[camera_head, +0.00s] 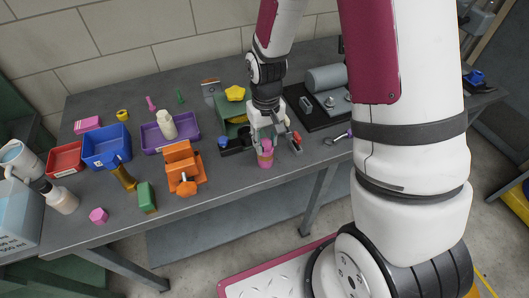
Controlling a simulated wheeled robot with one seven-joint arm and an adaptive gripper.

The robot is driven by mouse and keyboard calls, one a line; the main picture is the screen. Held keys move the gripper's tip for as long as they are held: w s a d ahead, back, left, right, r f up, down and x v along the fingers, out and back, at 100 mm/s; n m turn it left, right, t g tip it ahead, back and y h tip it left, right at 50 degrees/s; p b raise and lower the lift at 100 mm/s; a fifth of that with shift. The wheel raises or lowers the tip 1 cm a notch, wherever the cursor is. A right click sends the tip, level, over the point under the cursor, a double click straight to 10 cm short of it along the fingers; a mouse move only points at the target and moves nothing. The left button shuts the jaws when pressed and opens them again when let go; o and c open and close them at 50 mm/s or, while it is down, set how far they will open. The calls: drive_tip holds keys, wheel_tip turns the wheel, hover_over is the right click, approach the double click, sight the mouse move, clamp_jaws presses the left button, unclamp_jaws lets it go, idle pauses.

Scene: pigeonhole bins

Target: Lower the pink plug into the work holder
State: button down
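My gripper (274,142) points down over the front part of the grey bench. A pink piece with a tan band (266,155) stands upright just below it, close to its left finger; this looks like the pink plug. I cannot tell whether the fingers touch or hold it. An orange holder-like block (182,166) stands to the left, with a round orange knob at its front; it may be the work holder. A small dark block (236,148) sits just left of my gripper. A separate pink hexagonal piece (98,215) lies near the bench's front left.
A purple tray (156,143) with a cream bottle, a blue bin (97,155) and a red bin (64,161) stand left. A green sponge (147,197) lies near the front edge. A grey machine on a black base (318,112) stands behind right.

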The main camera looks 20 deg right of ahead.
drive_tip(key=shift+r, duration=0.1)
drive_tip(key=shift+r+p, duration=1.65)
drive_tip(key=shift+r, duration=2.25)
